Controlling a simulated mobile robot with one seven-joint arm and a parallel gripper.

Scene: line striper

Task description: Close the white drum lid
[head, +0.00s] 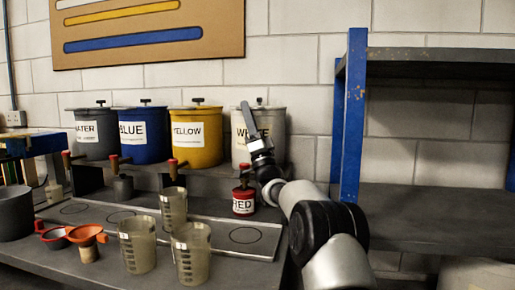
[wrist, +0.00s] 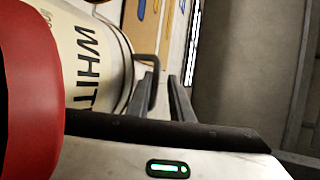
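The white drum (head: 272,123) stands at the right end of the drum row, partly hidden by my gripper. Its lettering and pale wall also show in the wrist view (wrist: 88,50), turned sideways. A small dark handle (head: 259,100) shows at its top. A dark curved handle (wrist: 147,58) shows by the rim in the wrist view. The lid looks to be at the drum's top; I cannot tell if it sits fully shut. My gripper (head: 246,112) is in front of the drum, pointing up. Its fingers (wrist: 165,88) stand apart with a narrow gap, with nothing clearly between them.
Lidded yellow (head: 197,145), blue (head: 143,142) and grey water (head: 92,141) drums stand left. A red can (head: 243,201) sits below the white drum. Several clear cups, including one (head: 191,262), stand in front. A blue-posted shelf (head: 353,120) stands right.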

